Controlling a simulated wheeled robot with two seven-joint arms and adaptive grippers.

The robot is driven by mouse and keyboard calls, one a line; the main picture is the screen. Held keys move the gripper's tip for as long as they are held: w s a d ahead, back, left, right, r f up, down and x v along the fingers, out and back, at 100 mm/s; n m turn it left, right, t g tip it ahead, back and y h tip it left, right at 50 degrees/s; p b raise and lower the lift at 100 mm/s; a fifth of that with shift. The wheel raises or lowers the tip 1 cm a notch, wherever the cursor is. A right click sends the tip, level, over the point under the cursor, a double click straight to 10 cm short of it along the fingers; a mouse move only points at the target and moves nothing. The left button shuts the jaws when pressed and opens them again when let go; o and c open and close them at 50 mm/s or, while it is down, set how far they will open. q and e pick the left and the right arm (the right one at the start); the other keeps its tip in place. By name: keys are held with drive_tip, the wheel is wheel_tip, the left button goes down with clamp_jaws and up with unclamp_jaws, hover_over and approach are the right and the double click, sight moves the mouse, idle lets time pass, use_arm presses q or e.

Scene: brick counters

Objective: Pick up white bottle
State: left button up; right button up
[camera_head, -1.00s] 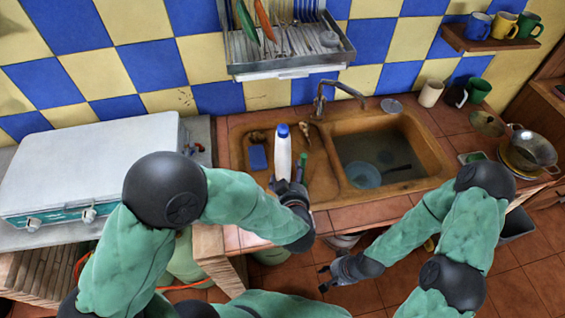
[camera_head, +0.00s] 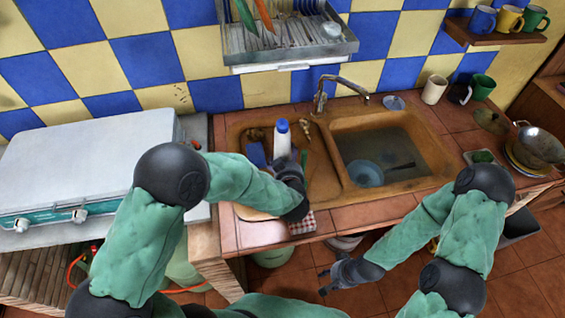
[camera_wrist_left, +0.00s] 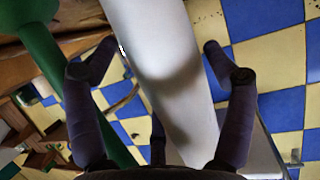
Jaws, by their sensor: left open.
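The white bottle (camera_head: 282,145) with a blue cap stands upright on the ledge left of the sink basin. My left gripper (camera_head: 284,164) is at its near side and hides its lower part. In the left wrist view the white bottle (camera_wrist_left: 165,80) lies between the spread fingers of my left gripper (camera_wrist_left: 158,50), which is open. Small gaps show beside the fingertips. My right gripper (camera_head: 324,281) hangs in front of the counter, empty, with its fingers apart.
A slim green item (camera_wrist_left: 45,60) stands close beside the bottle. A blue sponge (camera_head: 256,154) lies to its left. The sink basin (camera_head: 400,150) holds water and a bowl (camera_head: 365,173). A checked cloth (camera_head: 302,222) lies at the counter's front edge. A dish rack (camera_head: 290,50) hangs above.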

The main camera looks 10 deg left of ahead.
use_arm(q)
drive_tip(key=shift+w+a+f, duration=0.2)
drive_tip(key=shift+w, duration=0.4)
drive_tip(key=c, duration=0.9)
drive_tip(key=shift+c, duration=0.3)
drive_tip(key=shift+r, duration=0.15)
